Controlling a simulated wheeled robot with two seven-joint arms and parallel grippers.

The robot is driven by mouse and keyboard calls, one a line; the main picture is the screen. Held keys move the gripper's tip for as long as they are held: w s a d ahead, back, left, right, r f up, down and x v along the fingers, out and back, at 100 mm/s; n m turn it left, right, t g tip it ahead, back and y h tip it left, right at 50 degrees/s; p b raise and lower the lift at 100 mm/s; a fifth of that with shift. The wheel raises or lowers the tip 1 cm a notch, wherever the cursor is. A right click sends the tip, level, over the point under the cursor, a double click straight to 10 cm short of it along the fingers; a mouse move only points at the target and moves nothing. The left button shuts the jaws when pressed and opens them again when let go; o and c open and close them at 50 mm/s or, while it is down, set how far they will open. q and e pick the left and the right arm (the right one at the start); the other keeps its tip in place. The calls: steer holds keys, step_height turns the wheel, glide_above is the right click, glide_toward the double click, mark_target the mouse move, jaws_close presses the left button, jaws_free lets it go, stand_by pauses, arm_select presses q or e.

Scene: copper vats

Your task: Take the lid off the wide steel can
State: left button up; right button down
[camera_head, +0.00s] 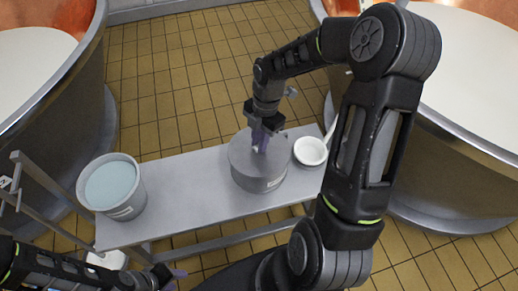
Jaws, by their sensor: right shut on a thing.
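The wide steel can (259,182) stands on the grey bench, right of the middle. Its flat grey lid (243,158) lies on top of it, with no clear gap between lid and can. My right gripper (261,143) comes down from above and is shut on the lid at its middle. The gripped part is mostly hidden by the fingers. My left gripper (170,277) is low in the view, in front of the bench and away from the can. Its fingers are too small to tell whether they are open.
A grey bucket (135,204) with pale blue contents stands at the bench's left end. The bench (190,187) is bare between bucket and can. Large vats (75,105) flank the tiled floor on both sides.

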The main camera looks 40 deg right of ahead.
arm_select(q)
steer(key=shift+r+p, duration=0.3)
arm_select(e)
step_height(320, 180, up, 10)
stand_by(0.3)
stand_by(0.7)
